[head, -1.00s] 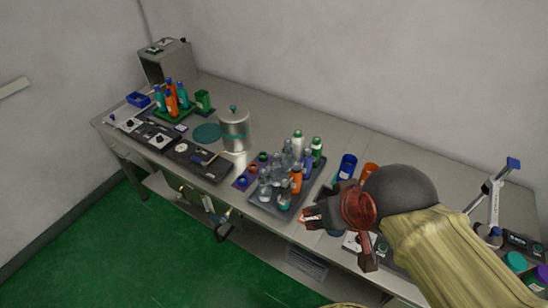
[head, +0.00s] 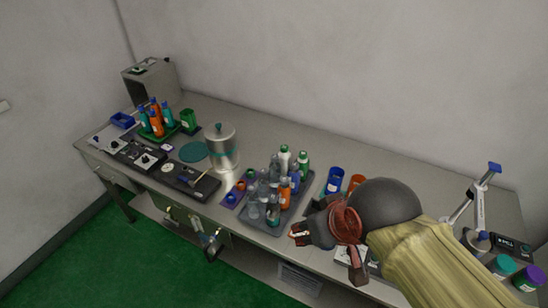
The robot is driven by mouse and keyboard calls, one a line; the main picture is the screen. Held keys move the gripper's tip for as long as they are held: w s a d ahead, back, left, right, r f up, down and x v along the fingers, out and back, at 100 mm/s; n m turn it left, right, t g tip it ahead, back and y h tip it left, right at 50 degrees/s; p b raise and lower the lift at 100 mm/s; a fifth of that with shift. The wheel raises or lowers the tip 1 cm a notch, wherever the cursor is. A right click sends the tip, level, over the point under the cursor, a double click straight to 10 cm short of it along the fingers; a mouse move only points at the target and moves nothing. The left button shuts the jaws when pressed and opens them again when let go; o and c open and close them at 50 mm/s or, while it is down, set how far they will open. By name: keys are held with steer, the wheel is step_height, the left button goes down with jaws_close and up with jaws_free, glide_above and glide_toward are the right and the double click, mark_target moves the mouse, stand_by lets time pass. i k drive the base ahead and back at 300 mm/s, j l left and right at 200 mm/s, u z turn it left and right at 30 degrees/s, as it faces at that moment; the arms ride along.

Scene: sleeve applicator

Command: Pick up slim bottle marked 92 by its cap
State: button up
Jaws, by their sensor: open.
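A grey tray (head: 249,225) on the bench holds several bottles standing close together: clear ones, an orange one (head: 285,192), and white and green ones at the back. The number 92 cannot be read on any bottle, so I cannot tell which is the slim bottle marked 92. A small dark bottle (head: 273,213) stands near the tray's front right corner. My gripper (head: 299,234) is open and empty, just right of that corner, with its fingers pointing left toward the tray. My arm hides part of the bench to the right.
Blue (head: 334,181) and orange (head: 356,183) cups stand behind my gripper. A metal canister (head: 221,150) and a green rack (head: 171,133) of bottles stand left. A lamp-like stand (head: 479,213) and teal and purple lidded jars are at right. The bench's back strip is clear.

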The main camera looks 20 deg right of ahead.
mark_target(252, 199)
steer(key=i+j+z, duration=0.1)
steer(key=j, duration=0.25)
steer(key=i+j+z, duration=0.1)
steer(key=i+j, duration=0.4)
steer(key=j, duration=0.2)
steer(key=i+j+z, duration=0.15)
steer(key=j, duration=0.25)
